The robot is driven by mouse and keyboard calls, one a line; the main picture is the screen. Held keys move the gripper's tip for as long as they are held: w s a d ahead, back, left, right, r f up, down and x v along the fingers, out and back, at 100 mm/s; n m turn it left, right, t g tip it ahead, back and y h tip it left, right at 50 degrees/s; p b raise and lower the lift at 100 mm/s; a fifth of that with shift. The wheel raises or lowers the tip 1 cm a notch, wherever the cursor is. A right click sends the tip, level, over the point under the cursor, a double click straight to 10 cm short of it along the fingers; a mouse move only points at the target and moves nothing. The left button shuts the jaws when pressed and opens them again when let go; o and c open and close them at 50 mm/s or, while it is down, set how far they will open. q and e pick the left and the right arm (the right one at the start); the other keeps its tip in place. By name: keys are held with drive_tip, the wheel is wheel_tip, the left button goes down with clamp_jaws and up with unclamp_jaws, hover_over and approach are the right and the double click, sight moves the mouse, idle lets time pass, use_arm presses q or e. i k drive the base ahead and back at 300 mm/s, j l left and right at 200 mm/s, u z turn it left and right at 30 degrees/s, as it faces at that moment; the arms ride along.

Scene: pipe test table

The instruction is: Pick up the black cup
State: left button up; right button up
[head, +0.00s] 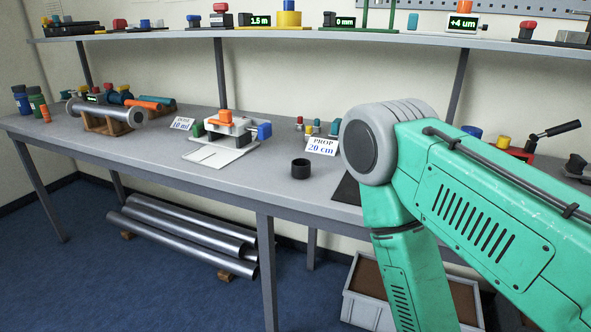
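The black cup (301,169) stands upright on the grey table, close to the front edge and a little right of the picture's middle. It is small and open at the top, and nothing touches it. My green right arm fills the right side of the head view, to the right of the cup, and bends downward at a grey joint. My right gripper is out of the picture, below the frame. My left gripper and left arm are not in view.
A "PROP 20 cm" sign (321,147) stands just behind the cup. A metal pipe (105,111) rests on wooden supports further left. The tabletop (262,180) directly left of the cup is clear.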

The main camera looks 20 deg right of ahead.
sight(301, 169)
drive_tip(key=i+j, duration=0.3)
drive_tip(key=i, duration=0.25)
drive_tip(key=i+j+z, duration=0.15)
drive_tip(key=i+j, duration=0.15)
drive_tip(key=i, duration=0.2)
